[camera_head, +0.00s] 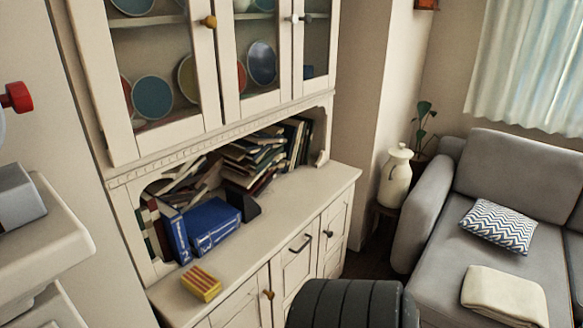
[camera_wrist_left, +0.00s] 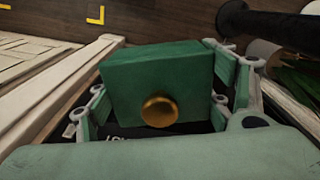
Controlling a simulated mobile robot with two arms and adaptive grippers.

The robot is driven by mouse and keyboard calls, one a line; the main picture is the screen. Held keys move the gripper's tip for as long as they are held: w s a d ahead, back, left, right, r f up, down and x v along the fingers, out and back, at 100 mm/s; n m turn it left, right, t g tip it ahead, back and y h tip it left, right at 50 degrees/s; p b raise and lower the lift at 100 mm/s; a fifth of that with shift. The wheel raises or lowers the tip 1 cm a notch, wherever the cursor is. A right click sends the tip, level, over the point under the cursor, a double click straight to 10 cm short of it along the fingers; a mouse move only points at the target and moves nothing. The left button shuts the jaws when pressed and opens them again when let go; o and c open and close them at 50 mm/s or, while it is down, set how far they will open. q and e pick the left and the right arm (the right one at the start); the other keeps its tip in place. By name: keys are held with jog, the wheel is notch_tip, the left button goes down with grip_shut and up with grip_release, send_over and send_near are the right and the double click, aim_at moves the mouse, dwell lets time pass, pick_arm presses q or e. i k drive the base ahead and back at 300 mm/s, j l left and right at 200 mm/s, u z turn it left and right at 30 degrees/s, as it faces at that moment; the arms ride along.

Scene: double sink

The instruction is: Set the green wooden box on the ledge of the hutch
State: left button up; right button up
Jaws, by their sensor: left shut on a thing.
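The green wooden box (camera_wrist_left: 150,80) with a round brass knob (camera_wrist_left: 159,111) is in the left wrist view. My left gripper (camera_wrist_left: 163,92) is shut on it, with a finger against each side. Neither the box nor the gripper shows in the head view. The cream hutch (camera_head: 218,128) fills the left and middle of the head view. Its ledge (camera_head: 262,234) runs below the glass doors. My right gripper is in neither view.
Blue binders (camera_head: 212,222), a dark block (camera_head: 243,202) and a yellow-red box (camera_head: 201,283) stand on the ledge. Books (camera_head: 250,155) fill the niche behind. The ledge's front right part is clear. A grey sofa (camera_head: 480,200) and a cream jug (camera_head: 396,180) stand right.

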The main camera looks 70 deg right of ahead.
aim_at(236, 254)
jog(key=l+z, duration=0.2)
jog(key=l, duration=0.9)
jog(key=l+z, duration=0.2)
jog(key=l, duration=0.9)
jog(key=i, duration=0.05)
